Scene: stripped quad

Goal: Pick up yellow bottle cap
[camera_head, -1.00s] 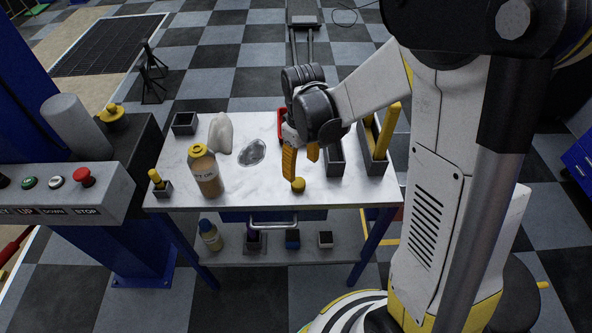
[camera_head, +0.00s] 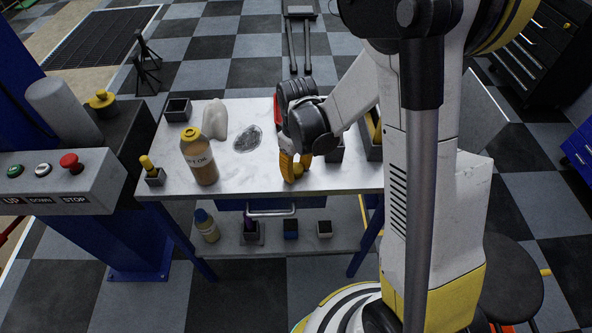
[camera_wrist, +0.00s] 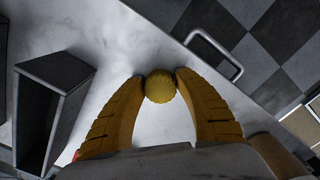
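The yellow bottle cap (camera_wrist: 160,86) is small, round and ridged. In the wrist view it sits between the tips of my gripper's two yellow fingers (camera_wrist: 162,79), and both tips appear to touch it. In the head view my gripper (camera_head: 294,170) is low over the table near its front edge, with the cap (camera_head: 299,171) at its fingertips and partly hidden. I cannot tell whether the cap rests on the tabletop or is slightly raised.
A capped oil bottle (camera_head: 199,160) stands left on the white table (camera_head: 240,178). A white bottle (camera_head: 215,118), a dark stain (camera_head: 247,138) and small dark bins (camera_head: 178,109) are nearby. A dark open bin (camera_wrist: 40,115) is beside my gripper. A drawer handle (camera_head: 270,211) juts below the front edge.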

